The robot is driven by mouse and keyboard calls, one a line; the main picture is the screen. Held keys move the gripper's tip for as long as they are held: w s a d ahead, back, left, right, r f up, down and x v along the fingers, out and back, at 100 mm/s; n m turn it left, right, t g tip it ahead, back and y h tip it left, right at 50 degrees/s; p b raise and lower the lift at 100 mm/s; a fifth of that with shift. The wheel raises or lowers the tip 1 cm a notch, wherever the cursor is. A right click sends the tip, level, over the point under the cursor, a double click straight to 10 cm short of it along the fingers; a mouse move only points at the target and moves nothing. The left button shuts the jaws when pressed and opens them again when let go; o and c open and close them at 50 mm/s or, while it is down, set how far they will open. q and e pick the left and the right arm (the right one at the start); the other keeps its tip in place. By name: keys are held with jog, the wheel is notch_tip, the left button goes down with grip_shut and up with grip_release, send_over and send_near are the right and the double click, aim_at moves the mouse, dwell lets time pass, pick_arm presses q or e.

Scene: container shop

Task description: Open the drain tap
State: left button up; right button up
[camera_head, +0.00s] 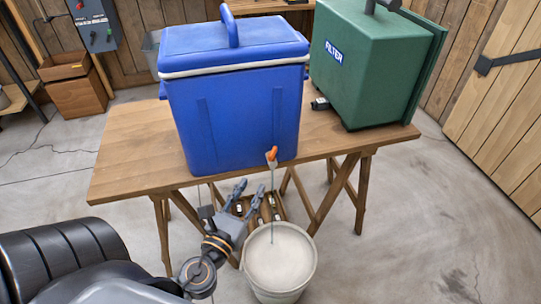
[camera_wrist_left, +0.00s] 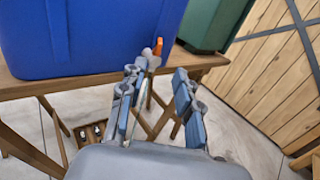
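The blue cooler (camera_head: 235,115) stands on the wooden table, its lid shut. Its drain tap (camera_head: 271,155), with an orange part, sticks out low on the front face. A thin bluish line like a stream of liquid (camera_head: 272,205) runs straight down from the tap into the pale bucket (camera_head: 285,289) on the floor. My left gripper (camera_head: 250,188) is open and empty, below and left of the tap. In the left wrist view the tap (camera_wrist_left: 153,60) shows just beyond the open fingers (camera_wrist_left: 158,74); I see no clear contact. My right gripper is not in view.
A green filter box (camera_head: 370,75) stands at the table's right. The table's front edge (camera_head: 340,150) and trestle legs are close to my left arm. A wooden crate (camera_head: 262,214) holding small items lies low behind the gripper. A control box (camera_head: 93,25) hangs on the wall.

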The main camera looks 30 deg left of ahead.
aim_at(269, 158)
pick_arm(q)
jog(key=w+a+p, duration=0.1)
jog(key=w, duration=0.3)
jog(key=w+p, duration=0.1)
jog(key=w, duration=0.3)
jog(key=w+a+p, duration=0.1)
jog(key=w, duration=0.4)
jog(key=shift+a, duration=0.3)
grip_shut()
